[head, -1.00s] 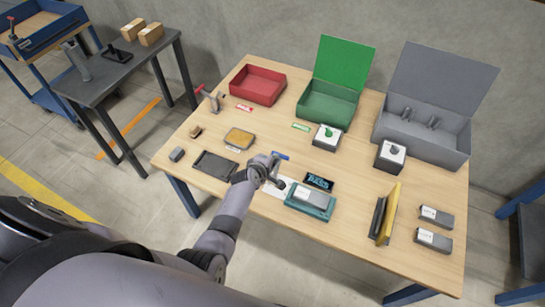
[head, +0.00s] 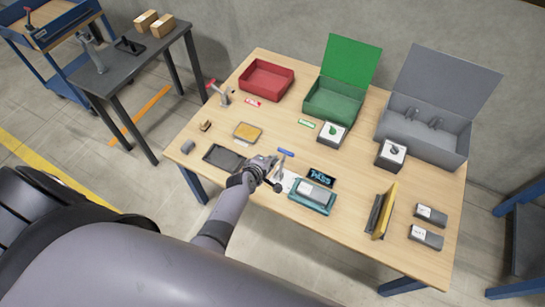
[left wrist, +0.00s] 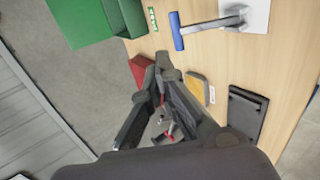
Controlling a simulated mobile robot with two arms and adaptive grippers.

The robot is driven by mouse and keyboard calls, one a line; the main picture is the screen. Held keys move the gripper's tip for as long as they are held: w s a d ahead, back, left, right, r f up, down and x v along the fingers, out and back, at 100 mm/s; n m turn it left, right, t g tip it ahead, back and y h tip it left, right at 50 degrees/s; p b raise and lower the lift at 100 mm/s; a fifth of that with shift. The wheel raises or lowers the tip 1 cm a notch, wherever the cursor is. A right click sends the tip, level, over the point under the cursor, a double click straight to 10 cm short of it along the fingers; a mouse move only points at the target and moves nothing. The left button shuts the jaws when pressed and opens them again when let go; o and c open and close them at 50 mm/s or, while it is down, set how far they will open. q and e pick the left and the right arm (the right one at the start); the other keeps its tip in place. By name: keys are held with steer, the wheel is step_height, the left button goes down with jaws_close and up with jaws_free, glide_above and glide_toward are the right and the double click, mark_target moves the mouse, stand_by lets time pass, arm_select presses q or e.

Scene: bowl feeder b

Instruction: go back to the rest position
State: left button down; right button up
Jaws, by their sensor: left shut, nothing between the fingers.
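My left gripper (head: 276,175) is over the front part of the wooden table, between the dark tray and the teal fixture. Its fingers are closed together with nothing between them, as the left wrist view (left wrist: 165,75) also shows. In the left wrist view it is above the table edge side, apart from the objects below. My right gripper is in neither view.
The wooden table (head: 345,238) bears a dark tray (head: 222,157), a teal fixture (head: 312,197) with a grey block, a red bin (head: 266,80), a green box (head: 335,100), a grey box (head: 425,135) and yellow and dark upright plates (head: 382,212). A dark side table (head: 125,72) stands left.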

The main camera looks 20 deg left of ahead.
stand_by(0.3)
arm_select(q)
steer(key=s+d+f+m+g+b, duration=0.3)
steer(key=s+f+m+g+b, duration=0.5)
steer(key=s+f, duration=1.55)
steer(key=s+f+m+b, duration=0.1)
steer(key=s+f+m, duration=0.3)
steer(key=s, duration=0.3)
steer(key=s+a+f+m+g+b, duration=0.1)
steer(key=s+f+m, duration=0.3)
steer(key=s, duration=0.4)
steer(key=s+a+f+m+g+b, duration=0.1)
steer(key=s+f+m+b, duration=0.1)
steer(key=s+f+m, duration=0.2)
steer(key=s+f, duration=0.2)
steer(key=s, duration=0.2)
steer(key=shift+s+a+f, duration=0.15)
steer(key=shift+s, duration=0.1)
